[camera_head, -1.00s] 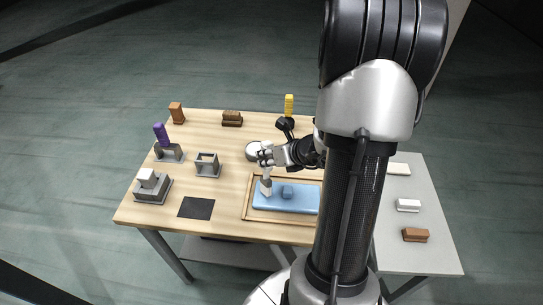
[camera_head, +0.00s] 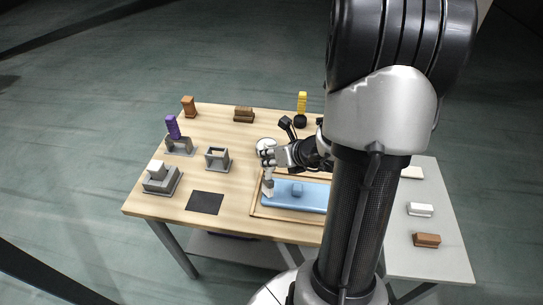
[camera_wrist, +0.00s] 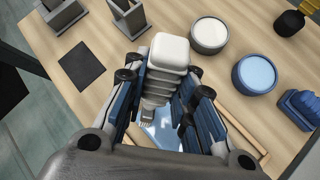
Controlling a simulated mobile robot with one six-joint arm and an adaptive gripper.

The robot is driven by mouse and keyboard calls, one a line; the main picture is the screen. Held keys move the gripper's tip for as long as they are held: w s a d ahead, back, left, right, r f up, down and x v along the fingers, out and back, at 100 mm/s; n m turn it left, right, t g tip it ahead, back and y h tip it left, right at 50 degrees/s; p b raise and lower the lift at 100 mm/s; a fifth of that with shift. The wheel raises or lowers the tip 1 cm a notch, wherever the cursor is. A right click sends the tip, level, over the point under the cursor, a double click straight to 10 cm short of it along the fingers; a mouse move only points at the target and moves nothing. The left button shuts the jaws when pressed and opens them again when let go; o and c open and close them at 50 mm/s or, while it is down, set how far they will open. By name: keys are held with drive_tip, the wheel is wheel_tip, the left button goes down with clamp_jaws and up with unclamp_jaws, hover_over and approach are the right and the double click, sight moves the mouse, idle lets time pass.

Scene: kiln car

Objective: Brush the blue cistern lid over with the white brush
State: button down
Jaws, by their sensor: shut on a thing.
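The blue cistern lid (camera_head: 310,201) lies in a shallow wooden-edged tray (camera_head: 252,207), with a small raised blue knob on top. My gripper (camera_head: 267,158) is above the lid's left end, shut on the white brush (camera_head: 268,184). The brush hangs down, and its lower end is at the left end of the lid; whether the bristles touch it I cannot tell. In the wrist view the brush's white handle (camera_wrist: 168,52) stands between the fingers. A strip of the lid (camera_wrist: 168,128) shows below, mostly hidden by the gripper.
A white-topped jar (camera_wrist: 210,34) and a blue-topped jar (camera_wrist: 255,73) stand behind the tray. A purple brush (camera_head: 172,126), an empty grey holder (camera_head: 217,159), a grey holder with a white block (camera_head: 162,178) and a dark mat (camera_head: 205,202) are at left. A grey side table (camera_head: 440,205) is right.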

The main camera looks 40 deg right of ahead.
drive_tip(key=shift+f+b, duration=0.5)
idle(0.5)
drive_tip(key=s+d+p, duration=0.1)
drive_tip(key=d+p, duration=0.1)
drive_tip(key=d, duration=0.5)
drive_tip(key=shift+p, duration=0.4)
drive_tip(key=shift+w+a+b, duration=0.25)
drive_tip(key=shift+a+b, duration=0.65)
drive_tip(key=shift+a, duration=0.85)
drive_tip(key=shift+w+a+b, duration=0.2)
drive_tip(key=shift+a+b, duration=0.7)
drive_tip(key=shift+a, duration=0.8)
